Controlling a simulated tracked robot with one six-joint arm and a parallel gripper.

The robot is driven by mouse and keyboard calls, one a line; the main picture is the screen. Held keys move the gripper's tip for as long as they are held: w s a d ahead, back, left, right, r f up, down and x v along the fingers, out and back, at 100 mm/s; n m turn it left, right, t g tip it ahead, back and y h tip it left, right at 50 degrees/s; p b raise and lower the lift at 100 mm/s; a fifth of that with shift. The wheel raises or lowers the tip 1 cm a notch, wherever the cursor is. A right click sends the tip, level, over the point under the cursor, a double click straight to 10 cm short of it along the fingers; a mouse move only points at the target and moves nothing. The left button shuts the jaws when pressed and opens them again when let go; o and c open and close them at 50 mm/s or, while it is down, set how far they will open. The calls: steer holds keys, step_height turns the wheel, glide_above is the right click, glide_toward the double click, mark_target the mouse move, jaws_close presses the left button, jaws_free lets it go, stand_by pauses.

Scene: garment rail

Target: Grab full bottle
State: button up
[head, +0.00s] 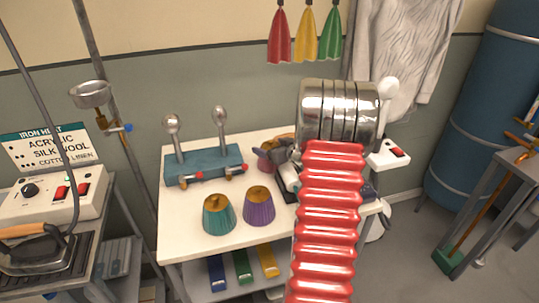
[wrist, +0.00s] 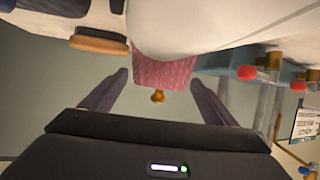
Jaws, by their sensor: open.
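A pink ribbed bottle (wrist: 165,70) with a small brass knob shows in the wrist view, between the two fingertips of my gripper (wrist: 159,78). The fingers are apart, and I see no contact with it. In the head view a reddish-pink bottle (head: 266,160) stands at the back of the white table, partly hidden by my gripper (head: 285,170) and arm. A teal bottle (head: 219,214) and a purple bottle (head: 259,206), both with gold-brown tops, stand nearer the table's front. I cannot tell which bottle is full.
A blue tap block (head: 204,166) with two upright levers and red-tipped taps is left of the pink bottle. A white switch box (head: 390,154) is at right. The white table (head: 185,240) is bare at its front left. An iron and control box stand far left.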

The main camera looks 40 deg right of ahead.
steer(key=shift+c, duration=0.5)
steer(key=c, duration=1)
steer(key=shift+r, duration=0.1)
step_height(320, 180, up, 10)
steer(key=shift+f, duration=0.1)
